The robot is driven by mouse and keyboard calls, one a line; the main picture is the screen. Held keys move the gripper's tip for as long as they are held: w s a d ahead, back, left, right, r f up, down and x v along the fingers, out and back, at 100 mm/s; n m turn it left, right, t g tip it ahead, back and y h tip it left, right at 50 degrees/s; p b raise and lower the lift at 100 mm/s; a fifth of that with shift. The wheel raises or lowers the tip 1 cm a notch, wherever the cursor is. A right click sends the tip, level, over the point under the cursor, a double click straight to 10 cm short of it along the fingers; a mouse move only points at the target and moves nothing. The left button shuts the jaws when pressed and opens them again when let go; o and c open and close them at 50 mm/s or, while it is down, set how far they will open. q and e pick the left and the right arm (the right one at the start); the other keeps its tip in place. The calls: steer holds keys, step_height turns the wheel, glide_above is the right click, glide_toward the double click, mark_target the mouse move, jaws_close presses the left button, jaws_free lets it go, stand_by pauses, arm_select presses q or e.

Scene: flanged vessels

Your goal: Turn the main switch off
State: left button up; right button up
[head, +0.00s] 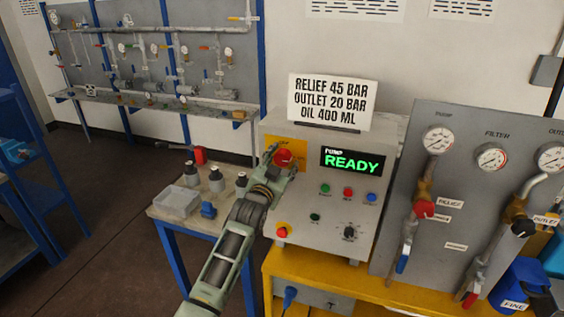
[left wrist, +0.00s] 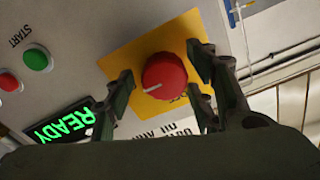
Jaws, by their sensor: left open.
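The main switch (head: 284,157) is a red round knob on a yellow plate at the upper left of the grey control box (head: 310,225). In the left wrist view the red knob (left wrist: 164,76) has a white mark pointing left in the picture. My left gripper (head: 278,154) is at the knob in the head view. In the left wrist view its open fingers (left wrist: 160,80) stand on either side of the knob, with a gap visible on both sides. The display (head: 352,162) beside it reads READY in green. My right gripper is out of view.
A sign (head: 331,102) stands on top. A gauge panel (head: 465,200) is at right. A small table (head: 165,214) with bottles is at left.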

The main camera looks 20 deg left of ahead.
arm_select(q)
steer(key=shift+c, duration=0.5)
steer(key=c, duration=1)
steer(key=shift+o, duration=0.2)
